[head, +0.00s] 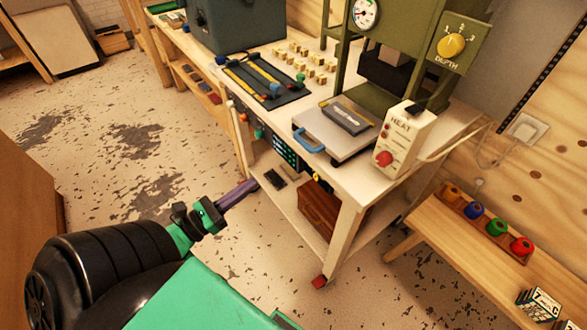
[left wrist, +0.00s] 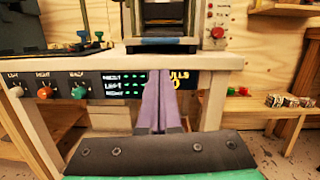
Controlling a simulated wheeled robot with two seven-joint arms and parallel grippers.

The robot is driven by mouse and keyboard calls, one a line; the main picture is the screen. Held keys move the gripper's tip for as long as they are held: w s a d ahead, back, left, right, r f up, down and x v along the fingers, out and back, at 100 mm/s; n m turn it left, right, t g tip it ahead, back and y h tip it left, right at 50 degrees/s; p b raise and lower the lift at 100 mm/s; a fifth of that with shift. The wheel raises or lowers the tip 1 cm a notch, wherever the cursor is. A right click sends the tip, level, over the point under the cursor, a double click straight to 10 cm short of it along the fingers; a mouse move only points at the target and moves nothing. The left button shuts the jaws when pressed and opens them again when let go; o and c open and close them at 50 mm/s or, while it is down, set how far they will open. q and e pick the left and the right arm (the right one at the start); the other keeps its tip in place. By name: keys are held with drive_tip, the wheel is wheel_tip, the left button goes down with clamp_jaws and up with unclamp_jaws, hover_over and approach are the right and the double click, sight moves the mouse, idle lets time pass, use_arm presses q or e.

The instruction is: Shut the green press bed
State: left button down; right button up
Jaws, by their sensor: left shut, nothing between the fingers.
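The green press (head: 407,62) stands on a white workbench, with a gauge and a yellow depth knob (head: 452,46). Its flat grey bed (head: 343,146) sticks out of the front, with a blue handle (head: 308,141) on its outer edge. A dark grey block (head: 347,118) lies on the bed. My left gripper (head: 252,187) is shut and empty, in front of the bench and below the bed, apart from the handle. In the left wrist view its purple fingers (left wrist: 166,108) are together, and the press (left wrist: 165,18) is straight ahead above them. My right gripper is in neither view.
The bench top (head: 362,180) also holds a white heat box (head: 405,138), a dark tray with rods (head: 265,78), several small blocks and a dark case (head: 235,22). A lower shelf holds a brown box (head: 318,208). A wooden bench (head: 460,240) stands at right. Floor at left is clear.

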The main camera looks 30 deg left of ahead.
use_arm(q)
drive_tip(key=r+m, duration=0.1)
drive_tip(key=p, duration=0.4)
approach(316, 142)
drive_tip(key=shift+w+d+r, duration=0.2)
drive_tip(key=shift+w+r, duration=0.75)
drive_tip(key=shift+w, duration=0.2)
drive_tip(key=shift+w+f, duration=0.1)
drive_tip(key=shift+w, duration=0.1)
drive_tip(key=b+x, duration=0.1)
drive_tip(key=x, duration=0.1)
drive_tip(key=f+b+x, duration=0.1)
drive_tip(key=b+x, duration=0.1)
drive_tip(key=x, duration=0.1)
drive_tip(key=b+x, duration=0.1)
drive_tip(key=x, duration=0.1)
drive_tip(key=shift+w+d+f, duration=0.3)
drive_tip(key=shift+w+d, duration=0.05)
drive_tip(key=shift+w+r, duration=0.15)
drive_tip(key=shift+w, duration=0.15)
drive_tip(key=shift+s+r, duration=0.1)
drive_tip(key=shift+r, duration=0.05)
